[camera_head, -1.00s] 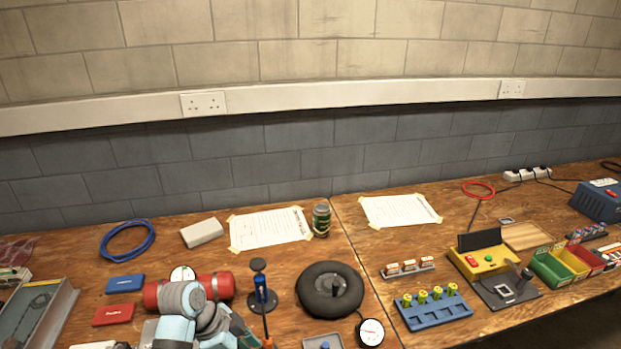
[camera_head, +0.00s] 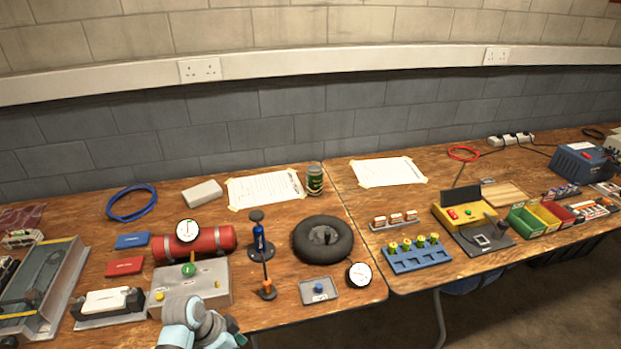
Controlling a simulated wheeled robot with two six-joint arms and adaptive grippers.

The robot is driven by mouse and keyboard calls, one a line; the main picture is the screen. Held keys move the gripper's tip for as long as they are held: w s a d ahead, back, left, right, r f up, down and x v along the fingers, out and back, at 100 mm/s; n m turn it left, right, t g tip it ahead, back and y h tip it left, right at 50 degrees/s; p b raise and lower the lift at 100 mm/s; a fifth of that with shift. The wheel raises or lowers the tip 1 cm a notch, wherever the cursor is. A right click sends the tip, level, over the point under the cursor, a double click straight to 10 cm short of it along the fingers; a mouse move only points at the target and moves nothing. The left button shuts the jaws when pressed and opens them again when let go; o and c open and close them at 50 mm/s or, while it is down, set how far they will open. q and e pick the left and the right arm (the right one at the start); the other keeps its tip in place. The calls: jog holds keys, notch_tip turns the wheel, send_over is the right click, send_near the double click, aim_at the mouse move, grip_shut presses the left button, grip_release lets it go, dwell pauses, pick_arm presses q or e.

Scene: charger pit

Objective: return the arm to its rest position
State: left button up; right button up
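One of my arms (camera_head: 196,326) shows at the bottom edge, left of the middle, as light-blue and grey links. It stands in front of a metal box (camera_head: 205,284) with a green knob. I cannot see any gripper fingers on it, and nothing held shows. My other arm is out of view.
Around the arm are a red cylinder (camera_head: 195,243) with a dial, a blue hand pump (camera_head: 261,240), a black tyre (camera_head: 323,239), a small grey tray (camera_head: 319,290) and a white device (camera_head: 108,301). A blue battery rack (camera_head: 418,260) and yellow charger (camera_head: 462,214) stand right.

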pick_arm(q)
jog(key=s+a+f+n+y, duration=0.2)
jog(key=s+a+f+n, duration=0.2)
jog(key=s+f, duration=0.8)
jog(key=s+a+f+n+y, duration=0.2)
jog(key=s+a+f+n, duration=0.3)
jog(key=s+f, duration=0.7)
jog(key=s+a+f+n, duration=0.1)
jog(key=s+f, duration=0.1)
jog(key=s, duration=1.1)
jog(key=shift+s+a+f+n, duration=0.2)
jog(key=shift+s+f+n, duration=0.1)
jog(key=shift+f+n, duration=0.1)
